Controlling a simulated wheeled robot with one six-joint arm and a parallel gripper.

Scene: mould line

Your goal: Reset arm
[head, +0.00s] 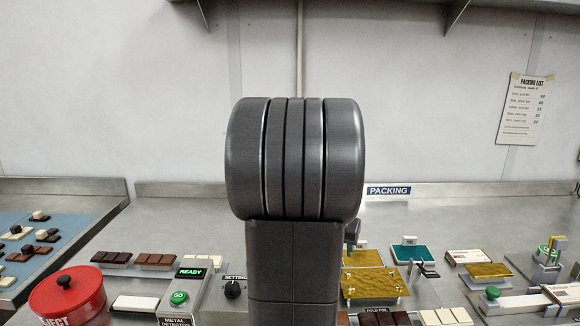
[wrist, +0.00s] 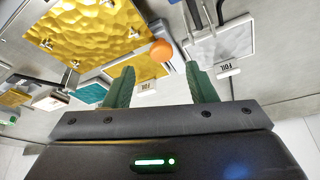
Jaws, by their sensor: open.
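My gripper (wrist: 160,82) shows in the wrist view with its two green fingers spread apart. Nothing is held between them. Past the fingertips are a textured gold panel (wrist: 92,32), an orange ball-shaped knob (wrist: 161,50) and a pale grey framed panel (wrist: 222,45) with a foil label. In the head view my dark grey arm stands upright in the middle and covers part of the bench. I cannot make out my gripper there.
The steel bench holds a red reject pot (head: 66,296), a green GO button (head: 179,297), chocolate bars (head: 155,259), gold foil sheets (head: 372,283) and a teal pad (head: 410,252). A blue mat (head: 30,222) with chocolates lies left. The back of the bench is mostly clear.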

